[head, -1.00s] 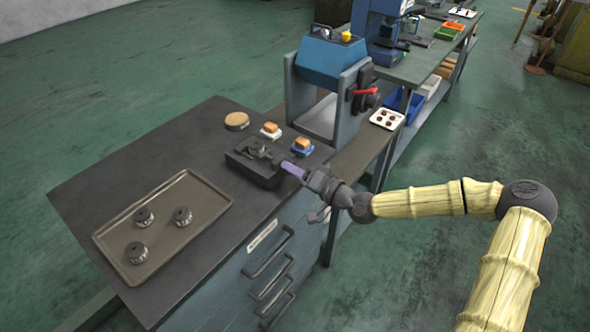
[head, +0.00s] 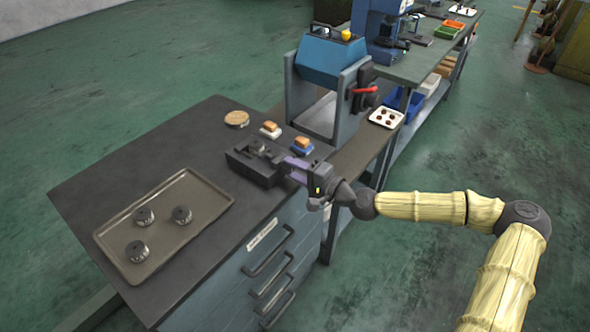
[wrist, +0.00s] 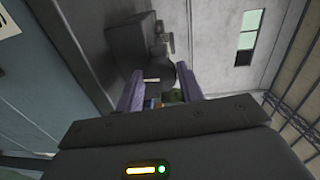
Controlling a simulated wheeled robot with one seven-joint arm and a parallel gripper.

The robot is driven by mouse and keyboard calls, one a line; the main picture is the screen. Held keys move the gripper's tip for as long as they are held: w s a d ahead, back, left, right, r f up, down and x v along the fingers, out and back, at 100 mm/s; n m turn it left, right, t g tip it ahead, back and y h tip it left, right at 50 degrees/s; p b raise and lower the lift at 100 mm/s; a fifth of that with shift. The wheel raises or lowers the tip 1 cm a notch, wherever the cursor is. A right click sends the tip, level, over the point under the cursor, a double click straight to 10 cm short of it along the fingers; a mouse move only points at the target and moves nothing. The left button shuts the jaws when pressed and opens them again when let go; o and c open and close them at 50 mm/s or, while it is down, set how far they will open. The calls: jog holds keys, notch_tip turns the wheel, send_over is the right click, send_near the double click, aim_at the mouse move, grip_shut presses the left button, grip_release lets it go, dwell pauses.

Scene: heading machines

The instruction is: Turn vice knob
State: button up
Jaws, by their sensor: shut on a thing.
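The dark vice (head: 252,166) sits on the cabinet's dark top near its right edge, and it also shows in the wrist view (wrist: 132,45). My gripper (head: 288,170) reaches it from the right, with purple fingers at the vice's right end. In the wrist view my gripper (wrist: 160,80) has one finger on each side of the dark rounded vice knob (wrist: 161,74) and is shut on it. In the head view the fingers hide the knob.
A tray (head: 216,226) with several dark round parts lies at the left of the top. A round tan disc (head: 237,119) and two small blocks on bases (head: 270,129) (head: 302,146) sit behind the vice. A blue machine (head: 330,62) stands behind. Drawer handles (head: 268,252) project below.

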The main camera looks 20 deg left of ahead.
jog(key=shift+d, duration=0.1)
jog(key=o, duration=1)
jog(key=b+v, duration=0.2)
jog(key=v, duration=1.5)
jog(key=shift+s+d, duration=0.1)
jog(key=shift+d, duration=0.05)
